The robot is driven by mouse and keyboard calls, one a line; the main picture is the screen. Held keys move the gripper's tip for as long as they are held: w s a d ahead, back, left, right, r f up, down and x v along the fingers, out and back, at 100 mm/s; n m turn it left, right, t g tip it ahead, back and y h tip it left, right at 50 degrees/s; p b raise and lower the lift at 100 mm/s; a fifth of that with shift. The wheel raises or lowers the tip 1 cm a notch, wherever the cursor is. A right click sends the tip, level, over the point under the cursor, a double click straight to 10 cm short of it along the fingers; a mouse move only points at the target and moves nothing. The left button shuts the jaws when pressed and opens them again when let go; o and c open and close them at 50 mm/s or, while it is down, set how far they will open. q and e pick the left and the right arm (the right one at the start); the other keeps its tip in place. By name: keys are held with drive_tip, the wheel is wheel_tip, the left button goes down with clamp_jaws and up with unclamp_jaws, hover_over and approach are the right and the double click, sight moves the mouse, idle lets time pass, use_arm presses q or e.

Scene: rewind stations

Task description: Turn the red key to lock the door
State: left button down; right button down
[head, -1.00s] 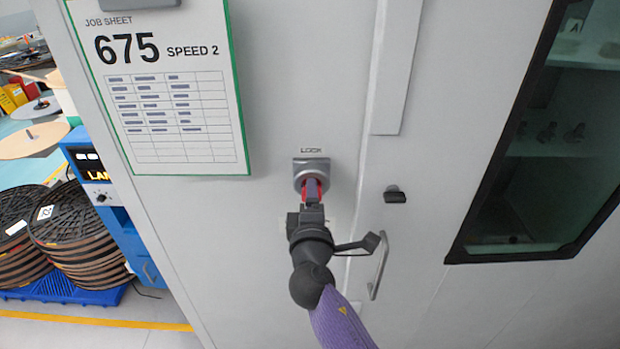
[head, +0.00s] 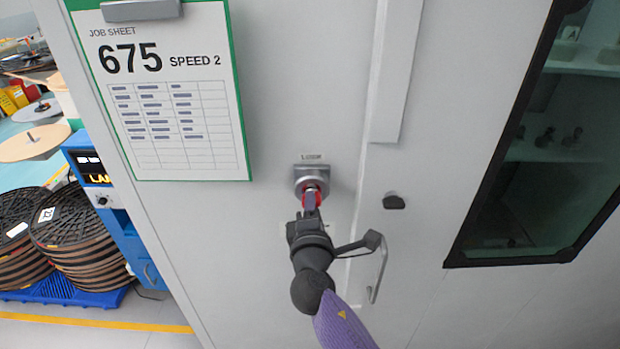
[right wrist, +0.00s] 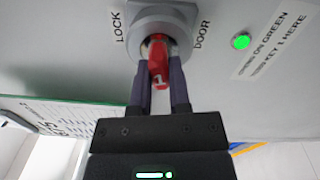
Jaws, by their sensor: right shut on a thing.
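The red key (right wrist: 158,62), marked 1, sits in the round metal lock (right wrist: 160,16) on the grey cabinet front. The lock (head: 312,176) also shows in the head view, under a small "LOCK" label. My right gripper (head: 312,205) reaches up from below and is shut on the red key, one finger on each side of it in the right wrist view (right wrist: 158,85). Most of the key is hidden by the fingers in the head view. A green light (right wrist: 241,41) is lit beside the lock. My left gripper is not in view.
A job sheet board (head: 162,95) reading 675 SPEED 2 hangs left of the lock. A door handle (head: 378,272) and a dark window (head: 540,150) are to the right. Stacked reels (head: 75,235) and a blue machine (head: 105,200) stand at far left.

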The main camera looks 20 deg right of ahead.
drive_tip(key=n+p, duration=0.1)
drive_tip(key=n, duration=0.3)
drive_tip(key=shift+p, duration=0.4)
drive_tip(key=n+p, duration=0.3)
drive_tip(key=n, duration=0.4)
drive_tip(key=shift+d, duration=0.1)
